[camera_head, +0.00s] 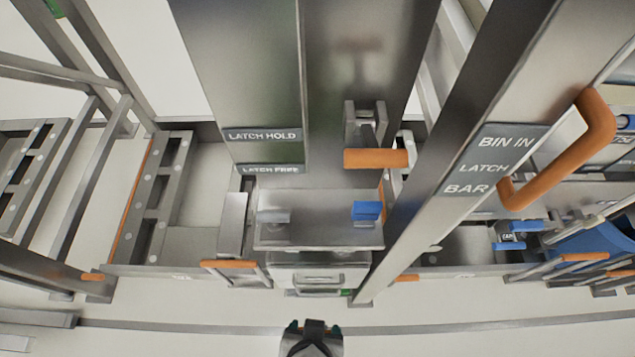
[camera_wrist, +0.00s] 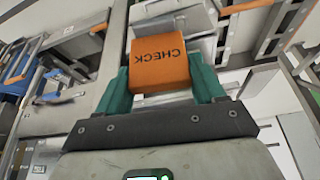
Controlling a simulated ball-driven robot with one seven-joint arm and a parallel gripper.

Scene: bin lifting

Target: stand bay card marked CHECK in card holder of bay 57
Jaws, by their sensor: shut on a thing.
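The orange card marked CHECK (camera_wrist: 160,60) is in my gripper (camera_wrist: 163,76), between its two teal fingers. Its lettering reads upside down in the wrist view. In the head view my gripper (camera_head: 312,328) is at the bottom centre, in front of the rack, and the card cannot be made out there. I can read no bay number 57 in either view, so I cannot tell which part is that bay's card holder. A metal fitting with a slot-like front (camera_head: 318,277) is just beyond my gripper in the head view.
A wide metal column marked LATCH HOLD and LATCH FREE (camera_head: 262,135) stands behind, with an orange handle (camera_head: 376,158). A slanted bar marked BIN IN LATCH BAR (camera_head: 480,160) crosses the right. A shelf (camera_head: 318,236) carries a blue block (camera_head: 367,210). The floor in front is mostly clear.

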